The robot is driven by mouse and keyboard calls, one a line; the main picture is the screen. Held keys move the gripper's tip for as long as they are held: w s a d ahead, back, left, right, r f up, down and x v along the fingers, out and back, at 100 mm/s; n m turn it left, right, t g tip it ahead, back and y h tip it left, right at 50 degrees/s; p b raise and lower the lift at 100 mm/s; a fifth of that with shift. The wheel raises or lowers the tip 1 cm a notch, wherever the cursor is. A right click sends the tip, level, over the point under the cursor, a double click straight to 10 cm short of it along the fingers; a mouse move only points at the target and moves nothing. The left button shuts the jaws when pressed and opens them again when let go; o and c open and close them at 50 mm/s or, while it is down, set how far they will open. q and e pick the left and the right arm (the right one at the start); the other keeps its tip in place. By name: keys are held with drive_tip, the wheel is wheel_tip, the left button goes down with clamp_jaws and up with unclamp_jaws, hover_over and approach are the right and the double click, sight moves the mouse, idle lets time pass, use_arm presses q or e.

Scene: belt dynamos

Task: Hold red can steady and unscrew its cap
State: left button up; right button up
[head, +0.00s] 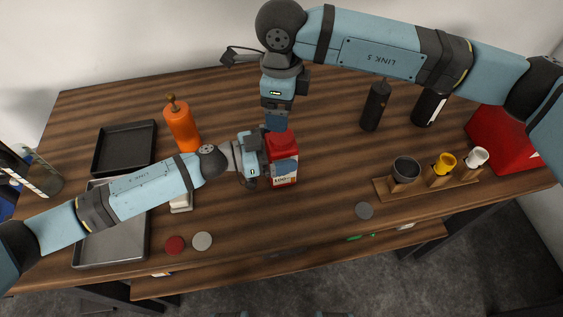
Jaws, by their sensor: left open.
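The red can (283,148) stands upright on the wooden table near the middle, with a white label low on its front. My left gripper (272,164) comes in from the left and is open at the can's body; a blue finger shows across its front. I cannot tell whether the fingers touch it. My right gripper (276,122) points down from above, with its fingertips at the top of the can. The can's cap is hidden behind it, and whether those fingers are shut on the cap cannot be seen.
An orange bottle (183,127) and dark tray (125,147) are at the left, with a grey tray (105,246) nearer. A dark bottle (375,106) stands back right. A wooden stand (416,189) with cups is at right. Bare table lies right of the can.

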sight(281, 135)
use_arm(q)
drive_tip(key=c, duration=1.7)
drive_tip(key=shift+c, duration=0.5)
use_arm(e)
drive_tip(key=m, duration=0.4)
drive_tip(key=shift+m, duration=0.4)
drive_tip(key=m, duration=0.6)
drive_tip(key=shift+m, duration=0.3)
drive_tip(key=m, duration=1)
drive_tip(key=shift+m, duration=0.4)
drive_tip(key=shift+f, duration=3.95)
